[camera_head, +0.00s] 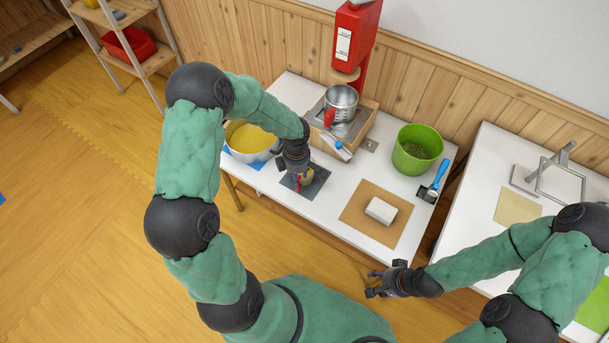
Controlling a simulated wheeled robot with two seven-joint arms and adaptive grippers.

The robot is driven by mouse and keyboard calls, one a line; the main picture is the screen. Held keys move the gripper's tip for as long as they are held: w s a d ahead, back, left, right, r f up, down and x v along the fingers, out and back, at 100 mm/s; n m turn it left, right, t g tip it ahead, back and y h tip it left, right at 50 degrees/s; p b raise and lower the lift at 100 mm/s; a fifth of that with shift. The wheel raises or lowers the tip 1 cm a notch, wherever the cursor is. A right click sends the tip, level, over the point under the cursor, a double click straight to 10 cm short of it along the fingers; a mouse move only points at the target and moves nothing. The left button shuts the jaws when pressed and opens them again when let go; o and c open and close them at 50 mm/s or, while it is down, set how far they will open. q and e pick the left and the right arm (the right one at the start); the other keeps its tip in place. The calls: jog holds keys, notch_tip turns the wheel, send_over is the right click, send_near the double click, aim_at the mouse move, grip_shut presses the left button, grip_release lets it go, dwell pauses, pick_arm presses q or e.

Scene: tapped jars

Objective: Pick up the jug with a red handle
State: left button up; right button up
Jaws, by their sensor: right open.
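A metal jug (342,97) with a red handle (330,118) stands upright under the red dispenser. The handle points toward the front. My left gripper (303,181) points down over a small dark mat, to the left of and nearer than the jug, apart from it. Something small, red and yellow, shows at its fingers; the fingers are too small and covered to tell whether they hold it. My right gripper (372,284) is open and empty, in front of the table's front edge, far from the jug.
A red dispenser (357,38) stands behind the jug on a wooden stand (359,119). A bowl of yellow stuff (252,139) is left, a green pot (416,149) right. A white block (381,210) lies on a brown mat (361,222). A blue-handled tool (440,174) lies at the right.

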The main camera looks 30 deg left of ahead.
pick_arm(q)
jog(key=f+b, duration=0.1)
jog(key=f, duration=0.2)
jog(key=f+b, duration=0.1)
jog(key=f, duration=0.2)
jog(key=f+b, duration=0.1)
jog(key=f, duration=0.2)
jog(key=shift+w+a, duration=0.2)
jog(key=shift+a, duration=0.05)
jog(key=shift+c, duration=0.3)
grip_shut()
jog(key=shift+r, duration=0.1)
